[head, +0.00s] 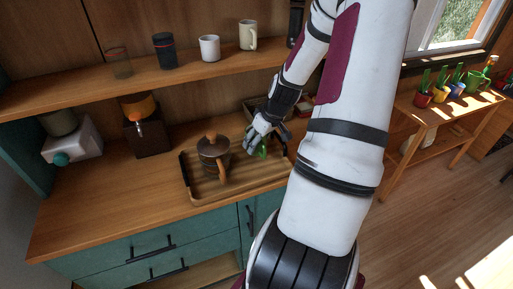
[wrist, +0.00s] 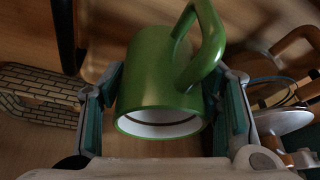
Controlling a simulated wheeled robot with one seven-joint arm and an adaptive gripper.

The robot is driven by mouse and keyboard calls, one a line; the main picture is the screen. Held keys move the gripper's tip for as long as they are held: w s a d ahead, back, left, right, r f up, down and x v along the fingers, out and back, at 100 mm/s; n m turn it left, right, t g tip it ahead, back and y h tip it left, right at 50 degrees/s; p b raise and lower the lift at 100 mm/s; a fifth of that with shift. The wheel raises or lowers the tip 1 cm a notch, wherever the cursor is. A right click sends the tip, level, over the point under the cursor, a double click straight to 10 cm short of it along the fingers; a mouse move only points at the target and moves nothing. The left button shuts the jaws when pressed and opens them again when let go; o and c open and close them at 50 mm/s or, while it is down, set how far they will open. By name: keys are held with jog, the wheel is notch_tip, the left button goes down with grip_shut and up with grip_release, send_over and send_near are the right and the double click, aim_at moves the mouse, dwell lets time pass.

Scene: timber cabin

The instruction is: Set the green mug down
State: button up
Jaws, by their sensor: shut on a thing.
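The green mug (wrist: 150,75) is between the two fingers of my gripper (wrist: 168,110) in the wrist view. My gripper is shut on its body, with one finger pad on each side. The mug's white inside shows at its near end, and its handle rises at the upper right. In the head view, a small part of the green mug (head: 263,151) shows beside my gripper (head: 256,141), over the right part of a wooden tray (head: 205,189). My gripper hides most of it there. I cannot tell whether the mug touches the tray.
A dark pot with wooden lid and handle (head: 212,153) stands on the tray, left of my gripper. A grinder (head: 140,128) and a white appliance (head: 75,143) stand behind. A shelf above holds several cups, including a white one (head: 210,48). The counter's left front (head: 110,205) is clear.

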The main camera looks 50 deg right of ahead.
jog(key=shift+w+d+f, duration=0.1)
jog(key=shift+w+f, duration=0.1)
jog(key=shift+f, duration=1.55)
jog(key=o, duration=1.3)
jog(key=shift+f, duration=0.15)
